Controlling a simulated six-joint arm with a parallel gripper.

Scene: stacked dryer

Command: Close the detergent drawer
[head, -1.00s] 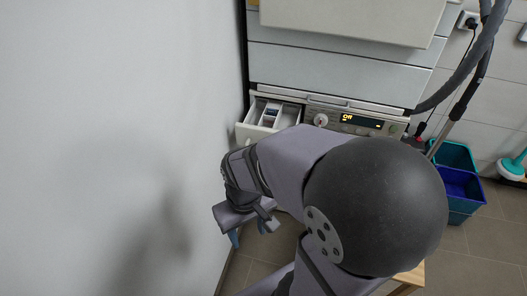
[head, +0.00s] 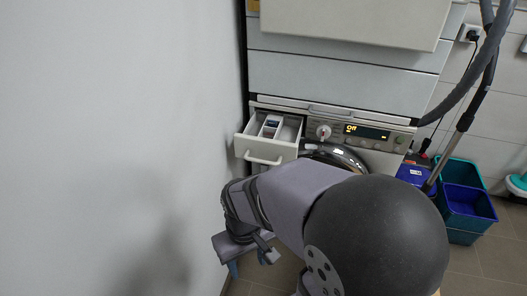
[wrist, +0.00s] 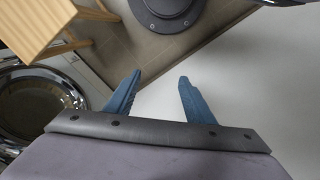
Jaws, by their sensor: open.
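The detergent drawer (head: 265,158) is pulled out at the upper left of the washing machine's front, beside the wall. Its open top shows compartments with a small light insert (head: 271,126), and a handle is on its front. My gripper (head: 252,262) is below the drawer in the head view, close to the wall and apart from the drawer. In the wrist view, the two blue fingers of my gripper (wrist: 152,92) are spread with nothing between them. The drawer does not show in the wrist view.
The washer's control panel (head: 365,134) lies right of the drawer. A grey wall (head: 120,130) stands close on the left. A wooden stool (wrist: 35,25) and the round washer door (wrist: 40,110) show in the wrist view. Blue and teal buckets (head: 465,200) stand at right.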

